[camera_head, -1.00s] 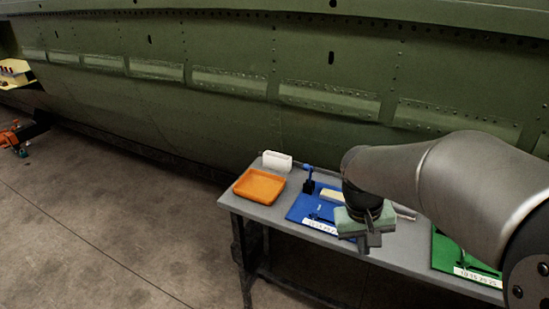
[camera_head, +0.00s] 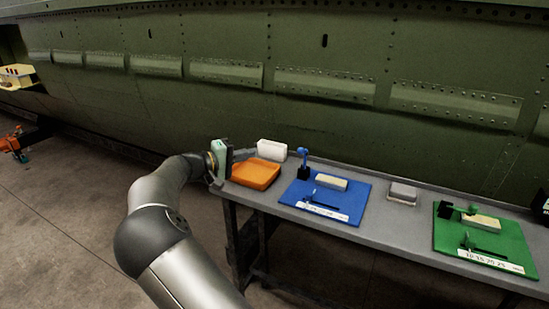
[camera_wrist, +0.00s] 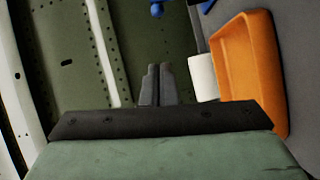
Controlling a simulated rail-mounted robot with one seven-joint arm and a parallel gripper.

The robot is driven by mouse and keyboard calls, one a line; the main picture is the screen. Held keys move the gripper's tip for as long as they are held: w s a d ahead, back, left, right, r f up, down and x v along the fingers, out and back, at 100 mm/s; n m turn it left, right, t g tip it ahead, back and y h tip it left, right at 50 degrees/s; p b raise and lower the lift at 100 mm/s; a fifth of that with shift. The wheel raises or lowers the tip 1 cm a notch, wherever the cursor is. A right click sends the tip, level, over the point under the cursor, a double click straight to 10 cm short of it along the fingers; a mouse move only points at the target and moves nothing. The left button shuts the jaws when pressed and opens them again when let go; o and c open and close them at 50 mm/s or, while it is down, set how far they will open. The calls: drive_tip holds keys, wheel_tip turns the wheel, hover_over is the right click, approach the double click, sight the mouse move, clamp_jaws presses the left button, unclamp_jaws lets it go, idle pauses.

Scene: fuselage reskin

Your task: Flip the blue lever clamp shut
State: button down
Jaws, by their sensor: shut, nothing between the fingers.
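The blue lever clamp (camera_head: 304,158) stands at the back left of the blue board (camera_head: 345,207), its blue lever raised upright above a black base. Part of it shows as blue bits at the top edge of the wrist view (camera_wrist: 157,8). My gripper (camera_head: 254,153) is at the left end of the table, beside the orange tray and left of the clamp, apart from it. In the wrist view its two fingers (camera_wrist: 157,84) are together and empty. A pale block (camera_head: 331,183) lies on the blue board.
A grey block (camera_head: 402,192) and a green board (camera_head: 485,238) with a green clamp lie to the right. The green fuselage wall (camera_head: 330,110) rises behind the table.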

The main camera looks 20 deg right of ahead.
drive_tip(key=shift+d, duration=0.1)
drive_tip(key=p+x, duration=0.1)
drive_tip(key=x, duration=0.9)
drive_tip(key=shift+s+d+f, duration=0.15)
drive_tip(key=shift+s+d, duration=0.4)
drive_tip(key=shift+d, duration=0.25)
drive_tip(key=shift+s+d+f, duration=0.2)
drive_tip(key=shift+s+d, duration=0.3)
drive_tip(key=shift+d, duration=0.3)
drive_tip(key=shift+d, duration=0.1)
